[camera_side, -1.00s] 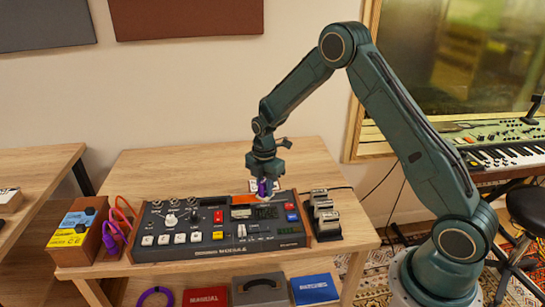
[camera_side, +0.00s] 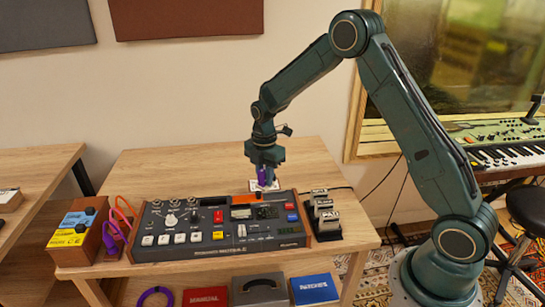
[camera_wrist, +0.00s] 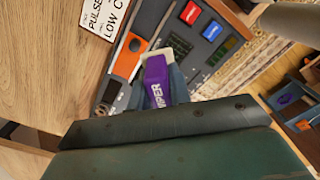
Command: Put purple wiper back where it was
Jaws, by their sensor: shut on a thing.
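The purple wiper (camera_wrist: 157,82) is held in my gripper (camera_side: 264,172), with white lettering on its side and a pale grey end pointing away from the gripper. In the side view the purple wiper (camera_side: 262,177) shows between the fingers, above the back edge of the console. My gripper points down and is shut on the wiper. It looks clear of the console surface, though the exact gap cannot be told. The dark console (camera_side: 180,254) lies on the table with knobs, buttons and an orange panel (camera_wrist: 128,57).
A white lettered card (camera_wrist: 103,22) lies on the wooden table (camera_side: 165,168) behind the console. Pedals (camera_side: 327,222) stand to the console's right. A wooden box with coloured labels (camera_side: 72,237) and cables (camera_side: 113,233) is at its left. The table's back left is clear.

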